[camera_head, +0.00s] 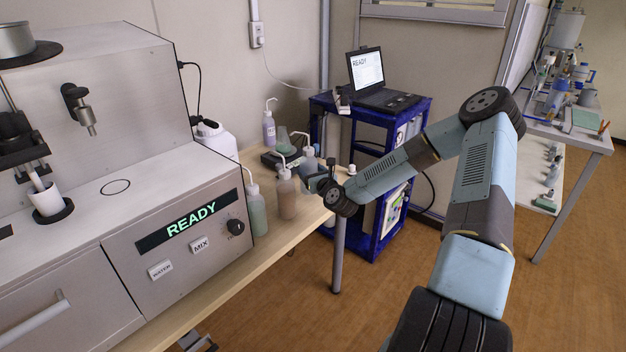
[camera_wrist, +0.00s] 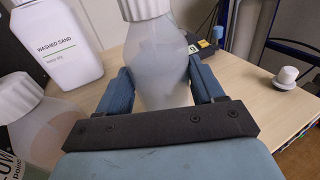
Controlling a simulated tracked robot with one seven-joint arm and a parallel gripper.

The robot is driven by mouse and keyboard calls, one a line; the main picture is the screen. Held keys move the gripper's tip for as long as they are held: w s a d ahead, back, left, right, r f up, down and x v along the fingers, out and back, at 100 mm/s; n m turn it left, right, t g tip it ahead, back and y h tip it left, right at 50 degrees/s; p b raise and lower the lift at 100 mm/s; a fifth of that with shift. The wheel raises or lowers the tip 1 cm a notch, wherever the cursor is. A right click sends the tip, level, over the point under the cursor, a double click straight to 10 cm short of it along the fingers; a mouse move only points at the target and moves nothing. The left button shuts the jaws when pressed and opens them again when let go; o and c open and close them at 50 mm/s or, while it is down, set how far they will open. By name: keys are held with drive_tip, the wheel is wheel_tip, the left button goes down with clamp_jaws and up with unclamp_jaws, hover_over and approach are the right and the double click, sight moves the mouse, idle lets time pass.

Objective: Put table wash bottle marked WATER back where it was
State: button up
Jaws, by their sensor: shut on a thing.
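My gripper (camera_head: 315,181) is low over the far end of the bench, beside a group of wash bottles. In the wrist view my gripper (camera_wrist: 160,82) is shut on a translucent wash bottle (camera_wrist: 158,62) with a white cap, one finger on each side. The held bottle stands upright, and no marking on it is readable. In the head view a grey-blue bottle (camera_head: 309,163) shows at the gripper, partly hidden. Whether the held bottle's base touches the bench is hidden. The word WATER cannot be read on any bottle.
A greenish bottle (camera_head: 257,212) and a brownish bottle (camera_head: 286,196) stand close by on the bench. Another labelled bottle (camera_head: 269,129) stands behind. A WASHED SAND container (camera_wrist: 62,45) is left of the held bottle. A small white-topped object (camera_wrist: 287,76) stands right, with bare bench between.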

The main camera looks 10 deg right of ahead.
wheel_tip(320, 180, down, 3)
idle(0.3)
drive_tip(key=o, duration=0.8)
